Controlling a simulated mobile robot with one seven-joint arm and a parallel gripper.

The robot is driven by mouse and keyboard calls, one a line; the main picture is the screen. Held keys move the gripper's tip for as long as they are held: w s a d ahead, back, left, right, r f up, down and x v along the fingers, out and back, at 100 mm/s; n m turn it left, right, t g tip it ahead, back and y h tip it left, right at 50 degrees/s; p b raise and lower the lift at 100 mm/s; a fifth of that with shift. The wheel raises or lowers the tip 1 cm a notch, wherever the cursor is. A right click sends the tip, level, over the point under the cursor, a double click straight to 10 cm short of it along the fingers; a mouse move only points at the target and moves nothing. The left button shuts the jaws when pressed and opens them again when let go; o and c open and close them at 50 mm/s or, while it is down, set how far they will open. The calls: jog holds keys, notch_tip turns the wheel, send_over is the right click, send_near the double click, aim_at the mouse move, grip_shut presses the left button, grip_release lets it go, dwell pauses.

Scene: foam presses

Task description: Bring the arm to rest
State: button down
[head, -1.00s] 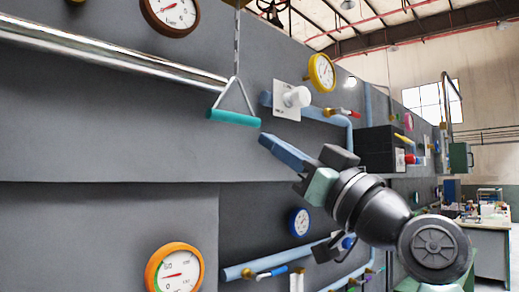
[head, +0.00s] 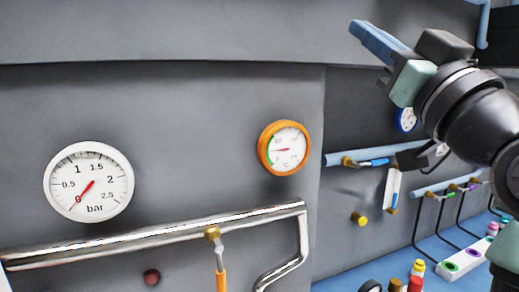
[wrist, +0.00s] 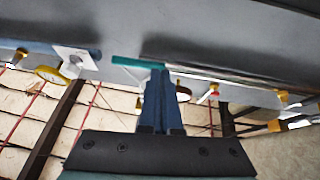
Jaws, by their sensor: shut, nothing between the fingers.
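My arm reaches in from the right edge of the head view. My gripper (head: 364,33) is at its end, with its blue fingers pointing to the upper left in front of the grey wall. The fingers are shut together and hold nothing. In the wrist view the shut fingers (wrist: 159,76) point up the picture. A teal bar handle (wrist: 137,62) shows at the fingertips' left there; I cannot tell how far beyond them it is.
A white gauge (head: 89,182) and an orange gauge (head: 285,148) sit on the grey wall. A chrome rail (head: 130,240) runs below them. A blue pipe with valves (head: 347,159) is at the right. Bottles (head: 417,268) and a switch box (head: 462,262) stand on a blue surface.

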jog(key=s+a+f+t+h, duration=0.1)
jog(key=s+a+f+h, duration=0.15)
jog(key=a, duration=0.55)
jog(key=s+a+m+t+h, duration=0.3)
jog(key=s+a, duration=0.4)
jog(key=s, duration=0.4)
jog(key=shift+s+a+f+h, duration=0.15)
jog(key=shift+f+h, duration=0.25)
jog(key=shift+h, duration=0.15)
